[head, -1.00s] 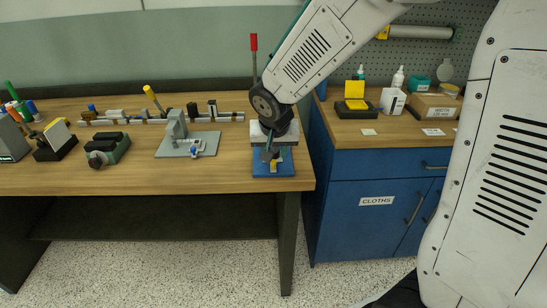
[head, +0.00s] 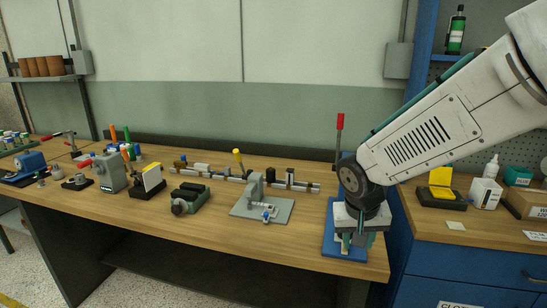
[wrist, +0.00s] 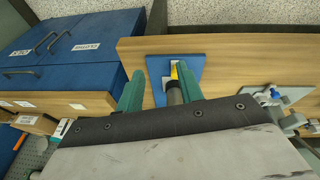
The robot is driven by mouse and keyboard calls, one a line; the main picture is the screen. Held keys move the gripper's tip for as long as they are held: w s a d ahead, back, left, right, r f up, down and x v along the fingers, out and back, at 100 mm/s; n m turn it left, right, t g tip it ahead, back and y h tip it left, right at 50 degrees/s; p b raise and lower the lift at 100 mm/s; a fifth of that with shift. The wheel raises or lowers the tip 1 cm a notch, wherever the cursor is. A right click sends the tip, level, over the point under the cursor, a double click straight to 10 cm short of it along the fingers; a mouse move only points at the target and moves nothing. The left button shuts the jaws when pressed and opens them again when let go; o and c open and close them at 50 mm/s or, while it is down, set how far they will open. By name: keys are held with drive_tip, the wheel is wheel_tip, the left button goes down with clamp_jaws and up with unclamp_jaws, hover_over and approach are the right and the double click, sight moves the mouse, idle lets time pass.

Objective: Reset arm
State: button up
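My gripper (head: 352,243) points down over the blue-based fixture (head: 331,236) at the right end of the wooden workbench. A lever with a red grip (head: 340,121) stands up behind my gripper. In the wrist view my gripper (wrist: 160,87) has its two green fingers spread apart. A dark post with a yellow part (wrist: 174,72) shows between them, nearer the right finger. I cannot tell whether either finger touches it. The blue base (wrist: 156,67) lies beyond the fingertips. My wrist hides much of the fixture.
A rail with several blocks (head: 273,182) lies behind.

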drive_tip(key=s+d+r, duration=0.1)
drive_tip(key=s+r, duration=0.2)
drive_tip(key=s, duration=0.5)
drive_tip(key=s+d+r+n+y, duration=0.1)
drive_tip(key=s+d+r, duration=0.1)
drive_tip(key=s, duration=0.5)
drive_tip(key=s+d+r+g, duration=0.1)
drive_tip(key=s+r, duration=0.4)
drive_tip(key=s, duration=0.3)
drive_tip(key=shift+s+d+n+y, duration=0.25)
drive_tip(key=shift+s+n+y, duration=0.1)
drive_tip(key=shift+n+y, duration=0.05)
